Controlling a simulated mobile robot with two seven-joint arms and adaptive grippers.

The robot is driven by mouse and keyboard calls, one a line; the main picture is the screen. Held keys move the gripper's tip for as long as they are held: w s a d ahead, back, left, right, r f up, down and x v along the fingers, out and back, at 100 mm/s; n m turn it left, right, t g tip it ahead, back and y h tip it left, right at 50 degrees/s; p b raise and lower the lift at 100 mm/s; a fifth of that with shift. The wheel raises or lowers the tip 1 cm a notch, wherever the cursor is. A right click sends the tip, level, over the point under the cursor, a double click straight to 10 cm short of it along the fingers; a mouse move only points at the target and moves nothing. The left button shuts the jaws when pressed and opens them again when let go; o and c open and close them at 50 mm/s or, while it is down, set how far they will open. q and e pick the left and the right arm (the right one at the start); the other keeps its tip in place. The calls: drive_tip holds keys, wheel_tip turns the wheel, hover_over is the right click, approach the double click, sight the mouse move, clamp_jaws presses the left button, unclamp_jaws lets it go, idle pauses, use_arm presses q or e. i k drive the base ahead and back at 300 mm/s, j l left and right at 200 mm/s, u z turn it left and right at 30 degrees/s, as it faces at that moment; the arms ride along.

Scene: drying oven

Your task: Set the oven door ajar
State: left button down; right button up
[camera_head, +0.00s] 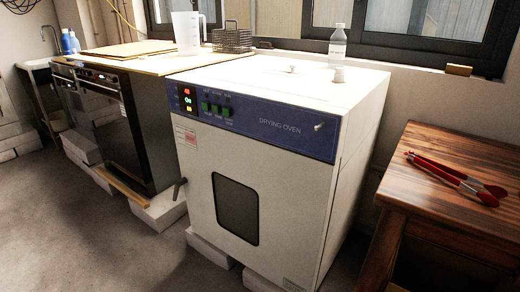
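The drying oven (352,130) is a white box with a blue control panel (252,113) across the top of its front. Its white door (285,215) has a dark window (236,208) and looks closed flush with the front. A dark handle (179,188) sticks out at the door's left edge. Neither of my grippers shows in the head view.
A wooden table (425,203) with red-handled tongs (455,178) stands to the right. A counter (150,66) with a clear jug (186,33) and a wire rack (232,40) stands to the left. A bottle (337,46) is on the oven. Floor in front-left is clear.

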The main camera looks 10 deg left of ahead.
sight(265, 206)
drive_tip(key=i+j, duration=0.2)
drive_tip(key=j, duration=0.15)
drive_tip(key=i+j+z, duration=0.15)
drive_tip(key=i+j, duration=0.3)
drive_tip(key=j, duration=0.25)
drive_tip(key=z, duration=0.05)
